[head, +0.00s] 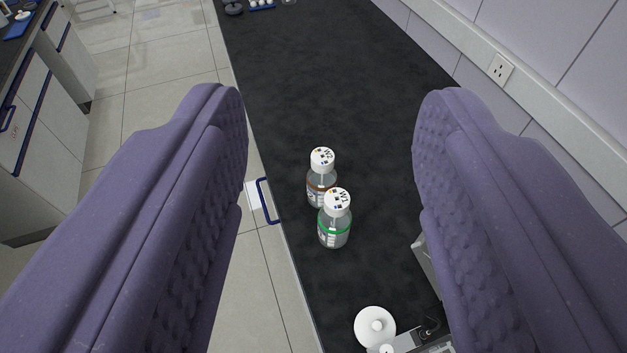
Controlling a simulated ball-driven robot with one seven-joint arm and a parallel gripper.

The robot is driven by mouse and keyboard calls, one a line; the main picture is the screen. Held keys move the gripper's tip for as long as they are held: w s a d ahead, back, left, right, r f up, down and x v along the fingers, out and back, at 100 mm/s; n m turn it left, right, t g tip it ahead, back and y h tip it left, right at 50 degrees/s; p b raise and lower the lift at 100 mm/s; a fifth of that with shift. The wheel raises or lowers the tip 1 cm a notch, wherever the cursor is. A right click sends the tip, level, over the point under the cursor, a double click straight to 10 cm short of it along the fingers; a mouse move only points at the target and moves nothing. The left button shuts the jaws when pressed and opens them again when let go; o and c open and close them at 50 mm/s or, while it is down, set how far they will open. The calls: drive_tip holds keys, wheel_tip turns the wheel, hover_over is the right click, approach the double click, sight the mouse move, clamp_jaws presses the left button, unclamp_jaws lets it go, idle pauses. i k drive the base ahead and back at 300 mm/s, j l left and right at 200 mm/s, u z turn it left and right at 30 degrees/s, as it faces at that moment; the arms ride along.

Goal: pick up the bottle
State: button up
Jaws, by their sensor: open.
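Two bottles stand upright close together on the black bench top, between my fingers in the picture. The nearer bottle (335,229) is clear with a green band and a white cap marked W1. The farther bottle (319,187) has a brownish band or contents and a white cap marked W2, and the nearer one partly hides it. My gripper (332,105) is wide open, with a purple padded finger on each side and nothing between the pads. The bottles look lower than the fingers and apart from them.
A white round device (375,327) stands at the near edge, with grey equipment partly behind my right finger. A wall with a socket (500,69) runs along the right. A blue drawer handle (267,201) juts out at the bench's left edge.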

sight(317, 184)
drive_tip(key=z, duration=1.05)
drive_tip(key=k+z, duration=0.2)
drive_tip(key=z, duration=0.2)
drive_tip(key=k+z, duration=0.2)
drive_tip(key=z, duration=0.25)
drive_tip(key=k+z, duration=0.15)
drive_tip(key=z, duration=0.25)
drive_tip(key=k+j+u, duration=0.1)
drive_tip(key=u, duration=1.9)
drive_tip(key=i+j+z, duration=0.25)
drive_tip(key=i+j, duration=1.2)
drive_tip(key=i, duration=0.05)
